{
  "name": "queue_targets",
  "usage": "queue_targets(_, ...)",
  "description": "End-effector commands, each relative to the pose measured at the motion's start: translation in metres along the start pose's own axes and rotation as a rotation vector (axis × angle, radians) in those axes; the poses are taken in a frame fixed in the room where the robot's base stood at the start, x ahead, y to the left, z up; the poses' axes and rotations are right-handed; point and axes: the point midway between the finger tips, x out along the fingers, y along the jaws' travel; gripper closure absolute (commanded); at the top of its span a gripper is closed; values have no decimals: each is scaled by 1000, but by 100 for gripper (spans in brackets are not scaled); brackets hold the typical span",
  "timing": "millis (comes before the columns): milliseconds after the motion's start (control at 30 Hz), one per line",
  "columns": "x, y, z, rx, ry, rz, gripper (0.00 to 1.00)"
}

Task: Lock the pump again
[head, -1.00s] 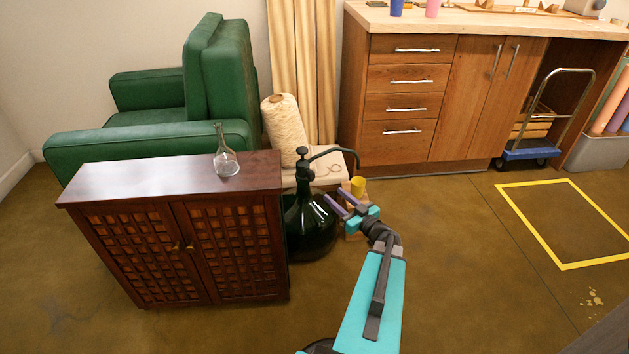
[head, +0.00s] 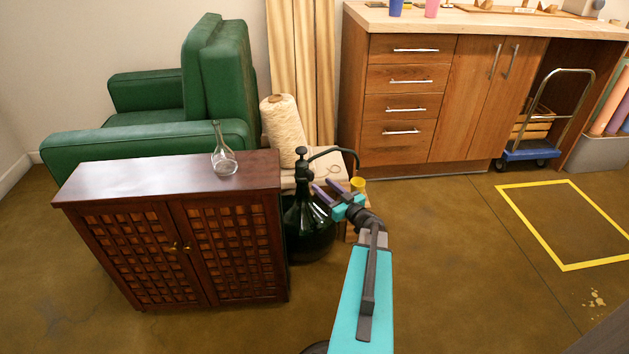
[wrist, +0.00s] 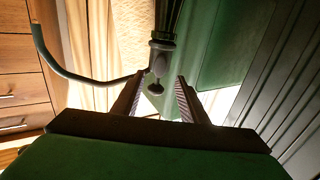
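The pump (head: 302,168) is a black hand pump standing upright in the neck of a large dark green glass bottle (head: 308,240). Its thin curved spout (head: 340,151) reaches right, over a yellow cup (head: 358,185). My gripper (head: 325,190) is just right of the bottle's neck, fingers pointing at it. In the wrist view my gripper (wrist: 155,90) is open and empty. A small round-ended knob (wrist: 155,88) on the pump body (wrist: 162,45) shows between the fingertips, apparently apart from both. I cannot tell whether the lock is set.
A dark cabinet (head: 165,172) stands close left of the bottle, with a clear glass flask (head: 222,160) on top. Behind are a cone of cream yarn (head: 284,125) and a green armchair (head: 215,80). Floor to the right is open, with a yellow-taped square (head: 560,265).

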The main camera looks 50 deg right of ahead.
Motion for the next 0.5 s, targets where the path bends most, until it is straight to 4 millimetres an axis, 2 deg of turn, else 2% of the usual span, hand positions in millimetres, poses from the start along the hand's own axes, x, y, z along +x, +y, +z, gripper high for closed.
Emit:
queue_targets(33, 9, 1, 3, -1, 1, -2, 61)
queue_targets(300, 46, 1, 2, 0, 0, -1, 61)
queue_targets(500, 64, 1, 1, 0, 0, 1, 61)
